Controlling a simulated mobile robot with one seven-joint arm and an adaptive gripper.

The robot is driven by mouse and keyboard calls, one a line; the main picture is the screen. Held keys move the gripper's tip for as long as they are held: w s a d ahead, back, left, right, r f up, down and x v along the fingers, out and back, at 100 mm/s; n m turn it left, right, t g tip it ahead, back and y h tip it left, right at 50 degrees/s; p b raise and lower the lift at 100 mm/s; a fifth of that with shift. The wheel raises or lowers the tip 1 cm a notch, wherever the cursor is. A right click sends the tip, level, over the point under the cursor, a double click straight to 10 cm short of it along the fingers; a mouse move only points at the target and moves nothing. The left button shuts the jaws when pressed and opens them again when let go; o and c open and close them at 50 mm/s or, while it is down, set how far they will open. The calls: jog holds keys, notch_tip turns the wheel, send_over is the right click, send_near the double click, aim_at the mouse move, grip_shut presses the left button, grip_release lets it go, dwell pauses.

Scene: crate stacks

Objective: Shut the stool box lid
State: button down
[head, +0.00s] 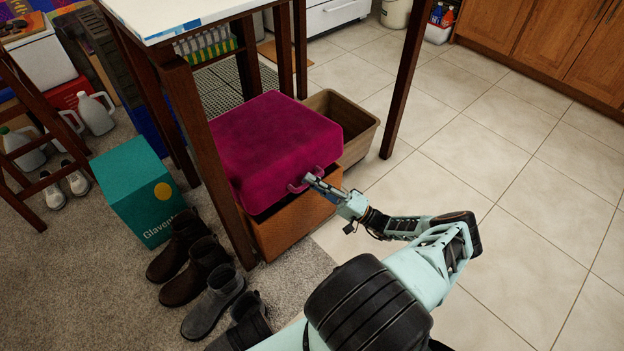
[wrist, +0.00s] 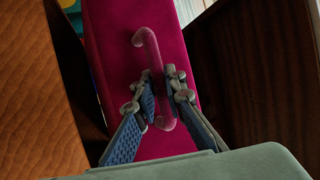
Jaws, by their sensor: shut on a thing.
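The stool box stands under the table, with an orange-brown wooden body (head: 290,222) and a thick magenta padded lid (head: 268,140). The lid lies over the body, and a dark gap shows between its front edge and the body. A magenta bar handle (head: 303,183) is on the lid's front face; it also shows in the wrist view (wrist: 148,55). My gripper (head: 314,180) is at the handle. In the wrist view my gripper (wrist: 162,92) has its two fingers on either side of the handle bar, shut on it. The lid's hinge side is hidden.
A table leg (head: 205,150) stands close to the box's left side. A brown open bin (head: 350,118) is behind the box. A teal carton (head: 138,190) and several boots (head: 190,260) stand at left. The tiled floor (head: 520,200) at right is clear.

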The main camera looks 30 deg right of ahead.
jog(key=shift+w+f, duration=0.1)
jog(key=shift+w, duration=0.15)
jog(key=c, duration=2.2)
grip_release()
jog(key=shift+a, duration=0.1)
jog(key=shift+c, duration=0.2)
jog(key=v, duration=0.7)
jog(key=shift+s+d+f, duration=0.15)
jog(key=shift+s+d, duration=0.05)
jog(key=shift+a, duration=0.1)
